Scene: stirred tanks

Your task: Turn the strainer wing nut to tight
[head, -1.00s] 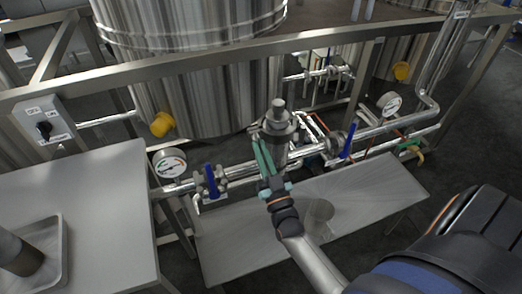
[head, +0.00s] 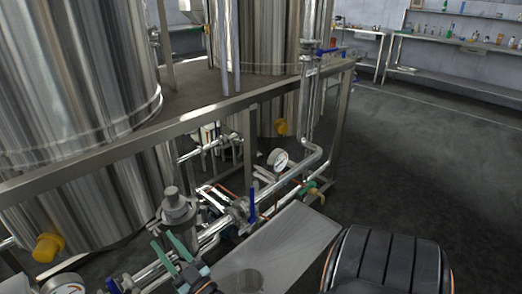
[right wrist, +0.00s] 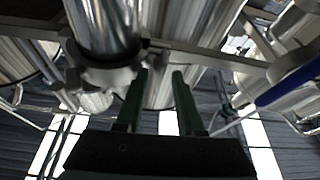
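The strainer (head: 178,207) is an upright steel body with a stepped round cap, set in the pipe run left of centre in the head view. In the right wrist view its shiny cylinder and collar (right wrist: 108,40) fill the upper left. I cannot make out the wing nut's shape or how tight it is. My right gripper (head: 164,238) has two green fingers, just below and left of the strainer. In the right wrist view the fingers (right wrist: 160,75) stand apart with nothing held between them; the left one is close to the collar, contact unclear. My left gripper is not in view.
A blue-handled valve (head: 252,204) and a pressure gauge (head: 278,158) sit right of the strainer. A steel frame rail (head: 200,117) crosses above. A large tank (head: 75,100) stands behind left. Open floor (head: 430,170) lies to the right.

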